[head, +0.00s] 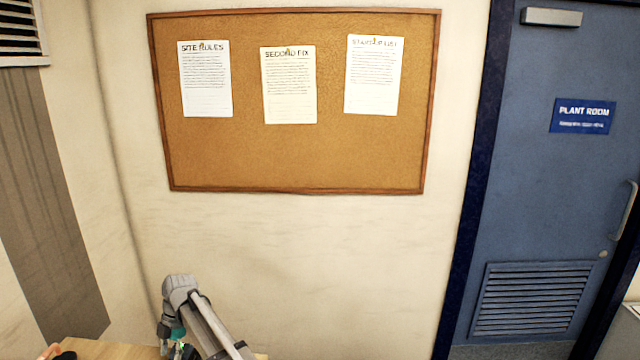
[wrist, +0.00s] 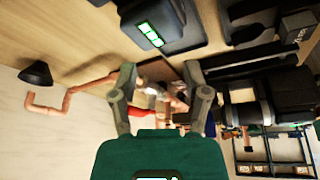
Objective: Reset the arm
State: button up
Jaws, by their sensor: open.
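My gripper (wrist: 160,72) shows in the wrist view with its two grey fingers apart, in front of its green body. I see nothing held between the fingers; some blurred reddish and pale things lie beyond them. In the head view my grey arm (head: 208,322) rises at the bottom, left of the middle, over the bench. The gripper itself cannot be made out clearly there.
A wooden bench (head: 112,350) shows at the head view's bottom edge. The wrist view is tilted and shows a bent copper pipe (wrist: 68,98), a black cone-shaped thing (wrist: 36,73), a dark device with a lit green display (wrist: 150,34) and a rack (wrist: 283,150).

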jog(key=w+d+m+t, duration=0.25)
jog(key=d+m, duration=1.25)
jog(key=d, duration=1.8)
jog(key=s+d+m+h, duration=0.1)
jog(key=s+d+m, duration=0.3)
jog(key=d+m, duration=0.4)
jog(key=s+d+f+m+t+h, duration=0.1)
jog(key=s+d+m, duration=0.4)
jog(key=d, duration=1.3)
jog(key=m, duration=0.2)
jog(key=shift+m, duration=0.4)
